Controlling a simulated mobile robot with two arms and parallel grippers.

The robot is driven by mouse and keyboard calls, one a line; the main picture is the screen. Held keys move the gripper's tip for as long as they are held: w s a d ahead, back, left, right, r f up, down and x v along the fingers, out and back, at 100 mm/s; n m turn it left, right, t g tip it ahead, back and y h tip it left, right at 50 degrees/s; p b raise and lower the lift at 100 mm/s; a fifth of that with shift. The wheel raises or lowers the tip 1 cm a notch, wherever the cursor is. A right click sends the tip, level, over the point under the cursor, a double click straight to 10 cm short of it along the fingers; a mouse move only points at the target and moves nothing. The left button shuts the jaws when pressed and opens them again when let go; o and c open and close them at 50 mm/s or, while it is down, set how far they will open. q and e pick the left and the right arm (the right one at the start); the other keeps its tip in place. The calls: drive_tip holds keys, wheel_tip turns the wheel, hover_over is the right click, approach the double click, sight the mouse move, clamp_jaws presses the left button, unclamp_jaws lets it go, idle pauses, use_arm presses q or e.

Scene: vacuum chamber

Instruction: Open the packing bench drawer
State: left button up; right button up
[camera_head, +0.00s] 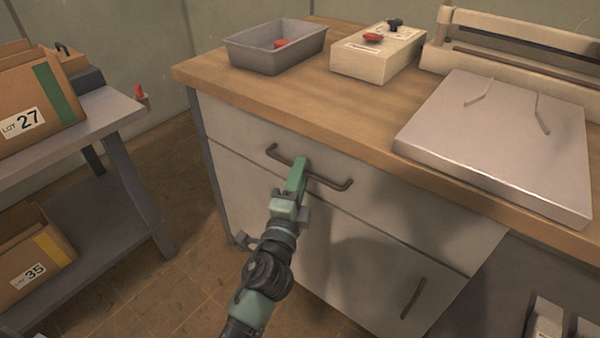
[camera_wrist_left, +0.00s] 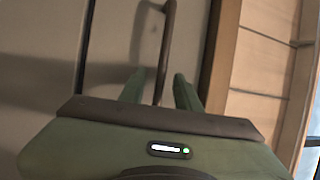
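The packing bench (camera_head: 262,98) has a wooden top and a pale upper drawer (camera_head: 235,120) with a dark bar handle (camera_head: 333,185). The drawer front looks flush with the bench, so it is closed. My left gripper (camera_head: 300,165) is at the middle of this handle. In the left wrist view the handle (camera_wrist_left: 168,40) runs between the two green fingers of the gripper (camera_wrist_left: 159,82). Gaps show on both sides of the bar, so the fingers are open around it, not clamped. My right gripper is in neither view.
A grey tray (camera_head: 262,60), a box with a red knob (camera_head: 365,65) and a flat metal plate (camera_head: 490,150) stand on the benchtop. Below the drawer is a cabinet door with a handle (camera_head: 413,298). A shelf with cartons (camera_head: 40,100) stands at left; floor (camera_head: 180,200) is clear between.

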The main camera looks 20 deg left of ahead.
use_arm(q)
drive_tip(key=shift+c, duration=0.3)
clamp_jaws()
idle(1.2)
